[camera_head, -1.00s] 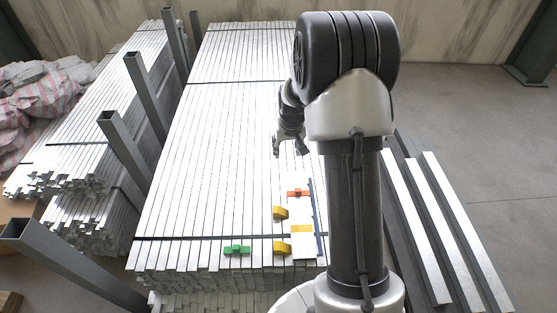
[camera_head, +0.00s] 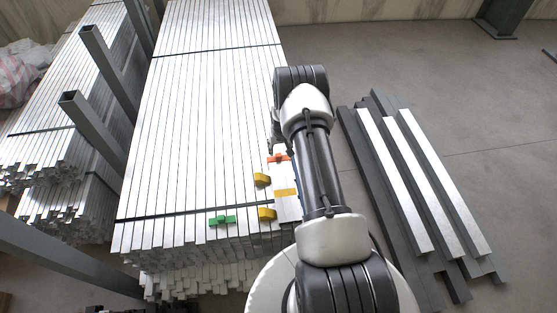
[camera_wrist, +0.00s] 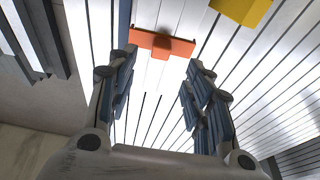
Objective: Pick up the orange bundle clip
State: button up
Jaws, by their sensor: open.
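The orange bundle clip (camera_head: 279,158) lies on the stack of pale metal bars, near the stack's right edge. In the wrist view the orange clip (camera_wrist: 163,45) is a flat bar with a raised block at its middle. My gripper (camera_wrist: 160,75) is open and empty, and the clip shows beyond the fingertips, between them and apart from them. In the head view my arm hides most of the gripper, just above the clip in the picture.
Two yellow clips (camera_head: 262,180) (camera_head: 267,214) and a green clip (camera_head: 222,220) lie on the bar stack (camera_head: 200,130). A white and yellow strip (camera_head: 286,205) lies beside them. Grey uprights (camera_head: 100,60) stand left; more bars (camera_head: 400,180) lie on the floor right.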

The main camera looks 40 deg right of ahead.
aim_at(279, 155)
jog(key=b+x, duration=0.2)
jog(key=x, duration=0.5)
jog(key=shift+f, duration=0.2)
jog(key=shift+c, duration=0.2)
grip_shut()
